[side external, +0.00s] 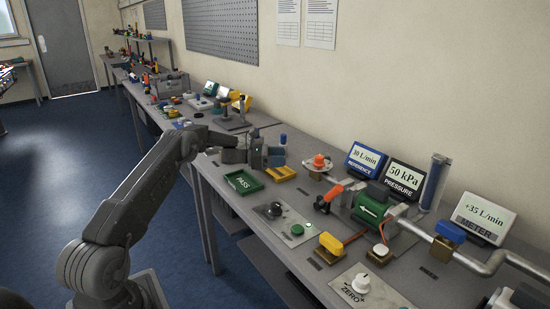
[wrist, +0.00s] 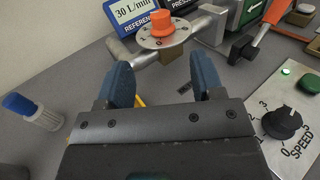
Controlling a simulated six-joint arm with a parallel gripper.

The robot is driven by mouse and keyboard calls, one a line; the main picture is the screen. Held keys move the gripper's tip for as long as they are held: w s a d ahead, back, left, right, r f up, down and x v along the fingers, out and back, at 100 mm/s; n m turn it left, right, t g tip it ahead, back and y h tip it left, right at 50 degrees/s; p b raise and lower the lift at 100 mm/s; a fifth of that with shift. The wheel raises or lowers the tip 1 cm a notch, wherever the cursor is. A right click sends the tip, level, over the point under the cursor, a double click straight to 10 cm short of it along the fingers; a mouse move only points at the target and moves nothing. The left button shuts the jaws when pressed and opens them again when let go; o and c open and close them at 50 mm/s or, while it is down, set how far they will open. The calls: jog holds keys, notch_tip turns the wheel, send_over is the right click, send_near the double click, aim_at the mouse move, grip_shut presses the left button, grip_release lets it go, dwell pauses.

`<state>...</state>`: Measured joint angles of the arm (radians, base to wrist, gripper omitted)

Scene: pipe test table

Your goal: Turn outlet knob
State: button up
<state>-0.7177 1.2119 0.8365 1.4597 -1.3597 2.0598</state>
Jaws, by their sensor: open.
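An orange knob (side external: 319,160) sits on a round, marked silver dial plate at the pipe's end. It also shows in the wrist view (wrist: 162,32), at the top, beyond the gap between my fingers. I read no "outlet" label on it. My gripper (side external: 268,156) is open and empty, to the left of the orange knob and apart from it.
A black SPEED knob (wrist: 282,122) and a white ZERO knob (side external: 361,284) sit on panels. A green PASS tray (side external: 243,182) and a yellow tray (side external: 280,174) lie below my gripper. A blue-capped bottle (wrist: 35,110) stands at left. Display signs (side external: 366,159) stand behind the pipe.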

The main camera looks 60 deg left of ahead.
jog(key=shift+s+a, duration=0.45)
jog(key=shift+s, duration=0.15)
jog(key=n+t+y, duration=0.3)
jog(key=n+y, duration=0.6)
jog(key=y, duration=0.5)
send_near(316, 159)
jog(key=w, duration=0.3)
jog(key=w+a, duration=0.1)
jog(key=w, duration=0.5)
jog(key=shift+w+a, duration=0.4)
jog(key=shift+c, duration=0.2)
jog(key=shift+h, duration=0.4)
jog(key=c, duration=0.9)
